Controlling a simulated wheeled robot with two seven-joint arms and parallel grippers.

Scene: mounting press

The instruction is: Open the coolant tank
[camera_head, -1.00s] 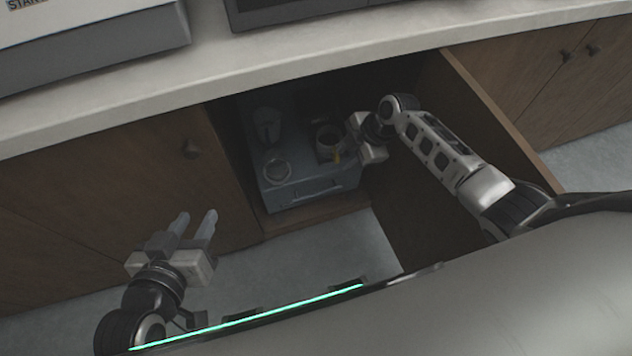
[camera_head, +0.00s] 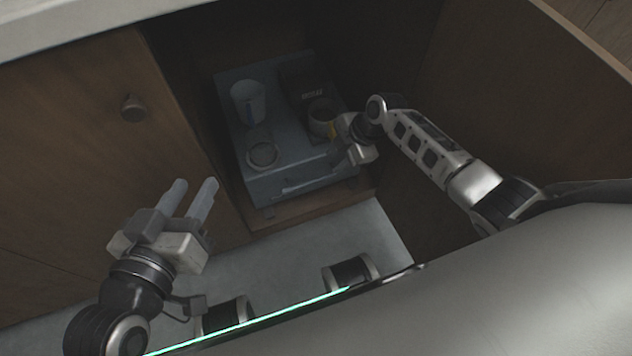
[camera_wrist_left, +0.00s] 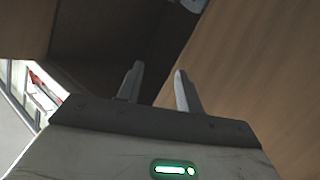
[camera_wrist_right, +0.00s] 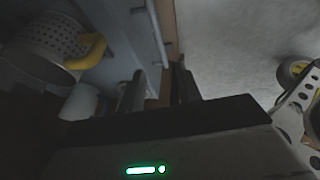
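A blue-grey box, seemingly the coolant tank (camera_head: 282,168), sits low inside an open cabinet. A bar handle (camera_head: 306,184) runs along its front face; it also shows in the right wrist view (camera_wrist_right: 157,35). My right gripper (camera_head: 338,160) is at the tank's front right, near the right end of the handle. In the right wrist view its two fingers (camera_wrist_right: 158,88) are apart, with the handle's end close to the gap; I cannot tell whether they touch it. My left gripper (camera_head: 188,196) is open and empty, in front of the closed door to the left.
A perforated basket with a yellow handle (camera_wrist_right: 55,42), a pale mug (camera_head: 247,101), a round ring-like piece (camera_head: 262,153) and a dark box (camera_head: 304,82) are on the tank. The open cabinet door (camera_head: 530,95) stands right of my right arm.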

